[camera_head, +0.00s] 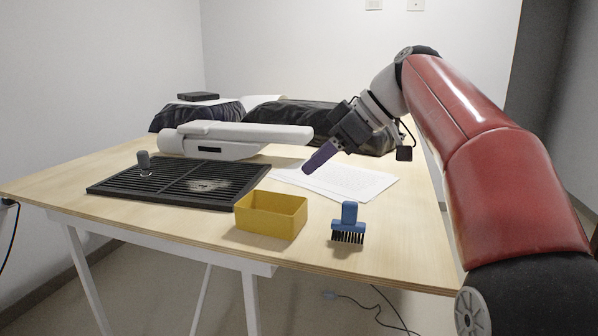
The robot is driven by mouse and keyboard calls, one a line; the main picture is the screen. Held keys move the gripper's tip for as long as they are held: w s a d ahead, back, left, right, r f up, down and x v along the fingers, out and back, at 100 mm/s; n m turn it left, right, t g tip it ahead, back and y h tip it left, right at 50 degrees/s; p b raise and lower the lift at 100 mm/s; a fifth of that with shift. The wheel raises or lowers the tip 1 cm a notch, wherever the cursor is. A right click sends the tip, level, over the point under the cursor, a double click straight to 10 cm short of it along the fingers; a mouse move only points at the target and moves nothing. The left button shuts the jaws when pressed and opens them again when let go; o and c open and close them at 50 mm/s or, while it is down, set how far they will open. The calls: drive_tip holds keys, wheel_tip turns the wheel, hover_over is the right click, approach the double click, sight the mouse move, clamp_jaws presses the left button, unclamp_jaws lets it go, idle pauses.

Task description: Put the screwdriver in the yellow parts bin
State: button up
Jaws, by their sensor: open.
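The yellow parts bin (270,224) stands near the front edge of the wooden table, open at the top. The part of its inside that I can see looks empty. I cannot clearly make out a screwdriver. A small dark grey handle-like thing (143,160) stands on the left part of the black slatted panel, with a pale ring shape at its foot; I cannot tell what it is. My gripper (312,167) points down and left with its purple fingers above the white papers, behind and right of the bin. It is open, and I see nothing held in it.
A blue brush (348,222) with dark bristles stands right of the bin. The black slatted panel (170,199) lies left. A white device (235,139) and dark covered bundles (290,112) fill the back. White papers (345,183) lie beneath my gripper. The table's front left is bare.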

drive_tip(key=s+d+f+m+t+h, duration=0.1)
drive_tip(key=s+d+f+m+h, duration=0.1)
drive_tip(key=s+f, duration=0.6)
drive_tip(key=s+d+f+m+h, duration=0.3)
drive_tip(key=s+d+f+m, duration=0.1)
drive_tip(key=s+f+m, duration=0.3)
drive_tip(key=s+d+f+m+t+h, duration=0.1)
drive_tip(key=s+d+f+m+h, duration=0.2)
drive_tip(key=s+f, duration=0.6)
wheel_tip(320, 180, down, 2)
drive_tip(key=shift+s+m+t, duration=0.15)
drive_tip(key=shift+m+t, duration=0.15)
drive_tip(key=shift+m, duration=0.7)
